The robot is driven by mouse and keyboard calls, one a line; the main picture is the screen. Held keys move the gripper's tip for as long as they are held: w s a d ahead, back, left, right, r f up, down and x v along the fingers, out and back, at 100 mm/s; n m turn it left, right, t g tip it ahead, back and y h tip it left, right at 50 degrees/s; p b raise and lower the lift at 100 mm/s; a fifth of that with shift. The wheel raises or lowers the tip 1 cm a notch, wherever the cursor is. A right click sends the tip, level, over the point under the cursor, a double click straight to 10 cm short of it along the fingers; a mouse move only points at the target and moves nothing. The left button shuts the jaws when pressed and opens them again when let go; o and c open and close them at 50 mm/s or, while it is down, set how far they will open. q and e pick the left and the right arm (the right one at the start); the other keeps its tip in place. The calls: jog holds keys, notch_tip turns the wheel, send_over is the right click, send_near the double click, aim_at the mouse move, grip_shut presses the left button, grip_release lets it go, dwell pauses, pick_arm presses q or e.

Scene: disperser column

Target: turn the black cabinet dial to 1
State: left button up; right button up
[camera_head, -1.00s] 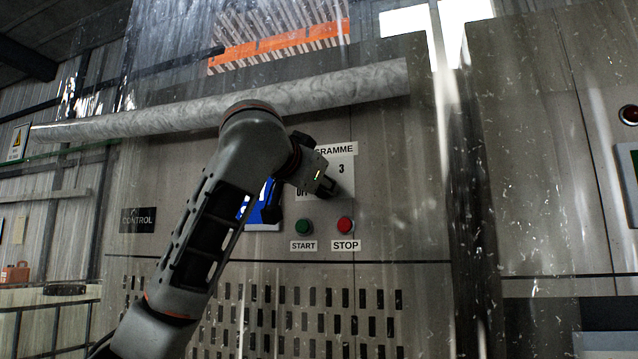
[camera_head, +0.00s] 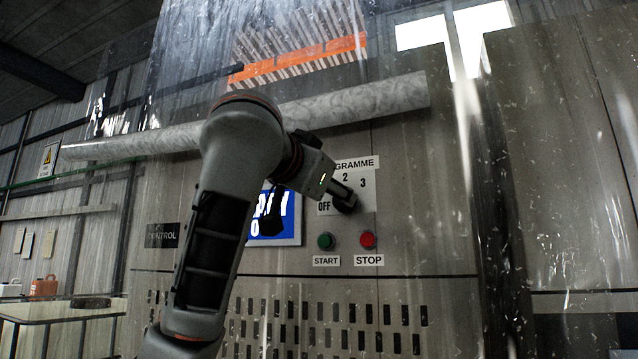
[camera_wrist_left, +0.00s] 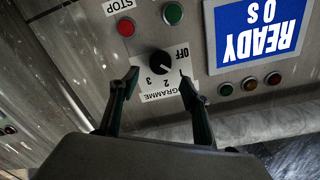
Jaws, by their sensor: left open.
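The black dial (camera_wrist_left: 161,63) sits on a white plate marked OFF, 1, 2 and 3, which appears upside down in the left wrist view. A pale mark on the dial seems to point towards OFF, but it is small. In the head view the gripper (camera_head: 346,193) is at the programme plate (camera_head: 367,199) and partly covers the dial. My right gripper is not in view.
Below the plate are a green START button (camera_head: 326,241) and a red STOP button (camera_head: 368,240). A blue READY screen (camera_head: 290,230) is left of the dial, partly behind my arm. A grey pipe (camera_head: 390,96) crosses above. Clear curtain strips hang in front.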

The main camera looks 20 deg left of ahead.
pick_arm(q)
jog(key=shift+s, duration=2.65)
jog(key=shift+a, duration=0.1)
